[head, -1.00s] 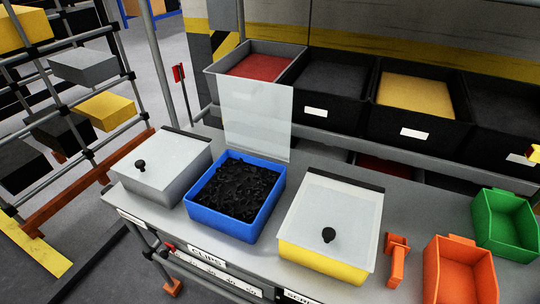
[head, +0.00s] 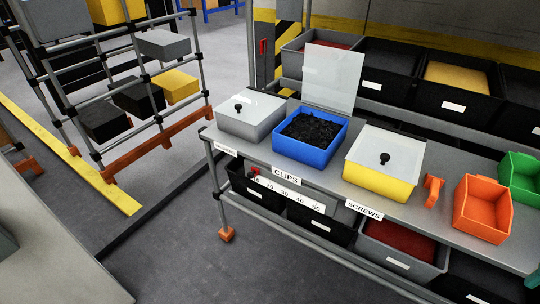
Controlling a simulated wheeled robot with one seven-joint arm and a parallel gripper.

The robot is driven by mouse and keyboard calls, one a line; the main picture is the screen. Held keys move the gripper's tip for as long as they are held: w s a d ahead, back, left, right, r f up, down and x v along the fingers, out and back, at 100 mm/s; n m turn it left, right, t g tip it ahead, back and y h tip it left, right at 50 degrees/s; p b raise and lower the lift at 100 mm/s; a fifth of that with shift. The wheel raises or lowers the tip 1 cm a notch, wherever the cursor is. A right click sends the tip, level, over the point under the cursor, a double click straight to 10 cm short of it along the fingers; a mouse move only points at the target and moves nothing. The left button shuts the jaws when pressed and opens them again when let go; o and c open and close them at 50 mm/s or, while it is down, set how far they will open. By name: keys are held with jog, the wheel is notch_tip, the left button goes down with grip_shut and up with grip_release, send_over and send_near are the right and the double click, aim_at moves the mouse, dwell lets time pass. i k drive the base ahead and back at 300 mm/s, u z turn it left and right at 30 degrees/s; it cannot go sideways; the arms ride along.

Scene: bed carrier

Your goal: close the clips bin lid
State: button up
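The clips bin (head: 310,150) is a blue bin full of dark clips, on the workbench above the label "CLIPS". Its lid (head: 331,77) is a pale translucent panel standing upright at the bin's back edge, so the bin is open. No knob shows on the side of the lid facing me. My gripper is not in view.
A grey bin (head: 247,122) with a shut, knobbed lid stands left of the clips bin. A yellow bin (head: 379,182) with a shut, knobbed lid stands right. An orange holder (head: 433,190), orange bin (head: 481,213) and green bin (head: 519,179) follow. Floor (head: 225,265) before the bench is clear.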

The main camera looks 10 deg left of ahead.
aim_at(335, 56)
jog(key=u, duration=0.2)
jog(key=k, duration=0.5)
jog(key=u, duration=0.7)
jog(key=i, duration=1.15)
jog(key=z, duration=0.5)
